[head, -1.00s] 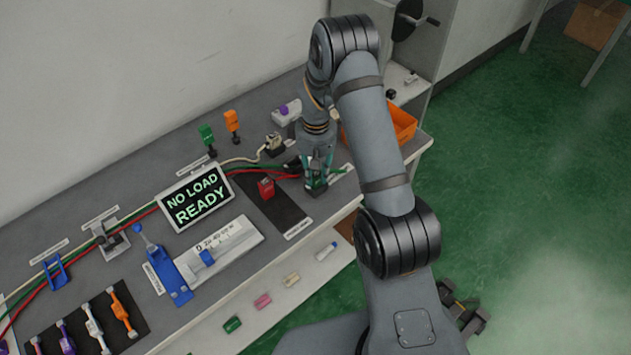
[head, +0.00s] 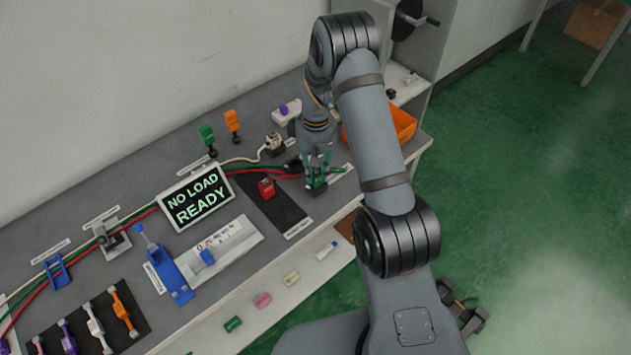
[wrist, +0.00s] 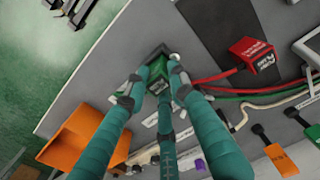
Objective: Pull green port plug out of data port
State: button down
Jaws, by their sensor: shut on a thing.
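My gripper (head: 318,172) is at the right part of the bench, beside the dark mat, with its fingers pointing down. Its teal fingers (wrist: 157,83) are closed on the green port plug (wrist: 156,70), which shows between the fingertips in the wrist view. In the head view the green plug (head: 317,185) is small and partly covered by the fingers. The data port is mostly hidden under the plug and fingers, and I cannot tell how far the plug sits in it.
A red block (head: 266,188) with a red cable stands left of my gripper; it also shows in the wrist view (wrist: 252,54). An orange bin (head: 402,124) stands to the right. Green and orange upright pieces (head: 232,122) stand behind. A "NO LOAD READY" sign (head: 195,199) is further left.

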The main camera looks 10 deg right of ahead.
jog(key=shift+d+r, duration=0.1)
jog(key=shift+r, duration=0.1)
jog(key=shift+r+p, duration=1.35)
jog(key=shift+r, duration=0.45)
